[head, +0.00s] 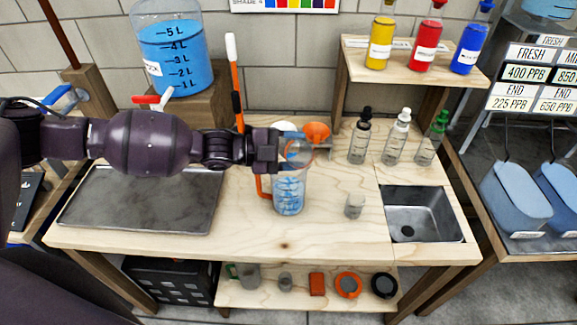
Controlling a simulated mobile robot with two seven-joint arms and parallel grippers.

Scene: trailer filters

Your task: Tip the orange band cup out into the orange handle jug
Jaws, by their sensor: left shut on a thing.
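The orange handle jug (289,194) stands upright on the wooden bench, with its orange handle on the left and blue liquid inside. My left gripper (283,150) is above the jug's mouth, shut on a small clear cup (300,153) with a reddish-orange tint, which looks like the orange band cup. The cup is over the jug's opening and seems tilted. Its contents cannot be made out, and the gripper hides part of it and of the jug's rim. My right gripper is not in view.
A small clear cup (355,206) stands right of the jug, before the sink (424,214). An orange funnel (317,130) is behind the jug. Dropper bottles (397,136) stand at the back right. A blue-filled tank (172,55) and metal tray (140,200) are on the left.

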